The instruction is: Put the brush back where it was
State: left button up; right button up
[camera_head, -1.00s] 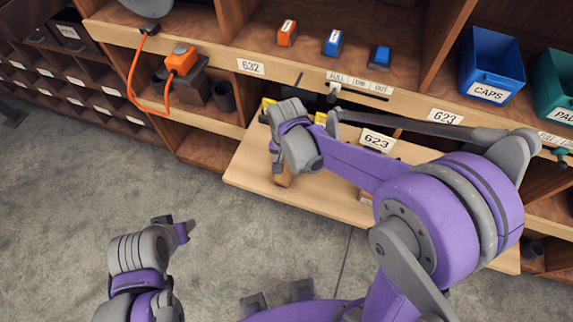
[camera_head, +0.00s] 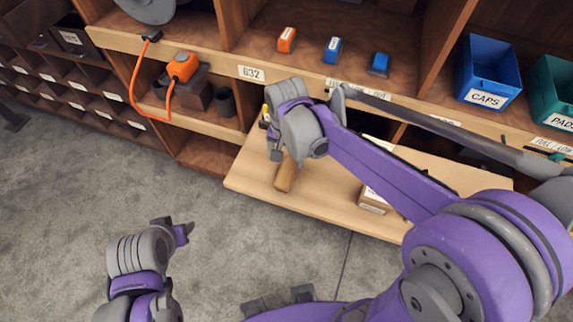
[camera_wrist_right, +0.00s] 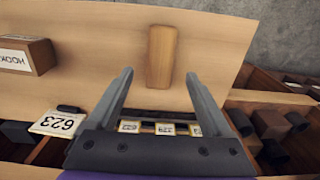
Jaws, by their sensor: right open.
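The brush, seen as a brown wooden block with rounded edges (camera_head: 285,173), lies on the pale pull-out board (camera_head: 330,205) near its left end. It also shows in the right wrist view (camera_wrist_right: 161,55), beyond my fingertips; no bristles are visible. My right gripper (camera_head: 276,148) is open and empty, just behind and above the brush. In the right wrist view its two fingers (camera_wrist_right: 161,77) are spread apart, with the brush's near end between their tips and wider room on either side. My left gripper (camera_head: 175,227) is low at the left, over the floor, away from the board.
A small labelled box (camera_head: 373,201) lies on the board; the wrist view shows a 623 card (camera_wrist_right: 57,123) and several yellow-edged labels (camera_wrist_right: 160,128). Orange and blue blocks stand on the shelf above, with a blue CAPS bin (camera_head: 490,72) at right. An orange cable (camera_head: 133,85) hangs at left.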

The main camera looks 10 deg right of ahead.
aim_at(286, 172)
jog(key=s+d+n+t, duration=0.2)
jog(key=s+d+n, duration=0.1)
jog(key=s, duration=0.3)
jog(key=s+d+r+n+t, duration=0.1)
jog(key=s+d+n+t, duration=0.2)
jog(key=s, duration=0.3)
jog(key=shift+s+d+r+n+t, duration=0.25)
jog(key=shift+s+d+n+t, duration=0.05)
jog(key=shift+s+d+n, duration=0.1)
